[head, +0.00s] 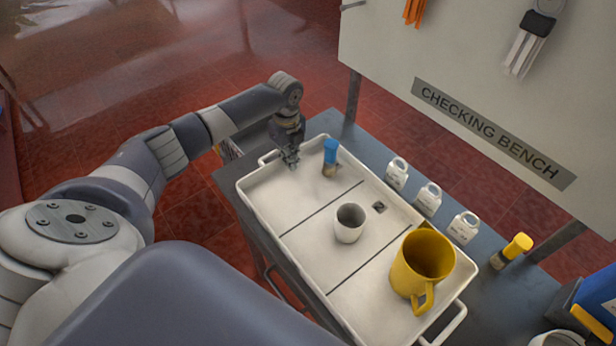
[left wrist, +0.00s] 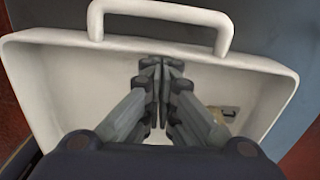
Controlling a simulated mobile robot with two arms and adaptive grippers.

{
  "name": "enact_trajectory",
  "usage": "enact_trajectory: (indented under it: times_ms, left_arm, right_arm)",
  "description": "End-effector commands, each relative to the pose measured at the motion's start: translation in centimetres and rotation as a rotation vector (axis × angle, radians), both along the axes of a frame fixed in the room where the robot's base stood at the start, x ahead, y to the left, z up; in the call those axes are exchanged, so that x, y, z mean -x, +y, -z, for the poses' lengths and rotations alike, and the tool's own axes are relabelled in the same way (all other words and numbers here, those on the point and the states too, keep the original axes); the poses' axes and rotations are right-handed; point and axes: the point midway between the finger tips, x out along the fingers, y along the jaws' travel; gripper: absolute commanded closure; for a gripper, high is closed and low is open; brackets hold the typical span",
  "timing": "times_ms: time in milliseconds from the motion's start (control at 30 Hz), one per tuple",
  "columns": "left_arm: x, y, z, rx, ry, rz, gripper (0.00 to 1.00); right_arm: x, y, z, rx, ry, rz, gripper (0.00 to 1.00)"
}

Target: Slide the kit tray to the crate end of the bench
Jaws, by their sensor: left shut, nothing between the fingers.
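The kit tray (head: 275,205) is a white, shallow tray on the dark bench, with thin dividing lines and a loop handle at each end. It holds a blue-capped jar (head: 330,158), a white cup (head: 349,223) and a yellow mug (head: 423,268). My left gripper (head: 290,160) is shut and empty at the tray's far left end, pointing down just inside the end wall. In the left wrist view its closed fingers (left wrist: 162,75) lie near that wall, with the tray handle (left wrist: 160,12) beyond them. Contact with the wall cannot be told. My right gripper is not in view.
A blue container (head: 599,295) sits at the right edge, partly cut off. A sign board (head: 490,130) rises behind the bench.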

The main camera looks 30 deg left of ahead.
Motion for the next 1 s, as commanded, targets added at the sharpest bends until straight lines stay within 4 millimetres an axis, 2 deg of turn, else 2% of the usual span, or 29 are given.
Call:
enact_trajectory:
  times_ms: [33, 100, 200, 333, 767, 867, 1000]
  left_arm:
    - [-0.5, 1.8, 0.6, -0.003, -0.001, -0.009, 1.0]
    - [-1.0, 3.7, 0.7, -0.002, -0.001, -0.008, 1.0]
    - [-1.6, 5.8, 0.6, -0.002, -0.002, -0.006, 1.0]
    - [-2.0, 7.4, 0.4, -0.001, 0.001, -0.003, 1.0]
    - [-2.1, 7.9, 0.0, 0.0, 0.001, 0.0, 1.0]
    - [-2.1, 7.6, -0.1, 0.0, 0.002, 0.001, 1.0]
    - [-2.2, 6.2, -0.4, 0.002, 0.003, 0.002, 1.0]
  right_arm:
    - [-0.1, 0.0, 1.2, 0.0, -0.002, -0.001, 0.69]
    - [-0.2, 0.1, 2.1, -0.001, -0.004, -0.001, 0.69]
    - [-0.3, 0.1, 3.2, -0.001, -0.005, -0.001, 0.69]
    - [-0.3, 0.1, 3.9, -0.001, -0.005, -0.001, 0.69]
    - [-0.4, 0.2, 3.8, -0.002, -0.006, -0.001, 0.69]
    - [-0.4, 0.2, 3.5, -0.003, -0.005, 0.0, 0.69]
    - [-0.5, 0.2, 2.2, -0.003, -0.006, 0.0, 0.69]
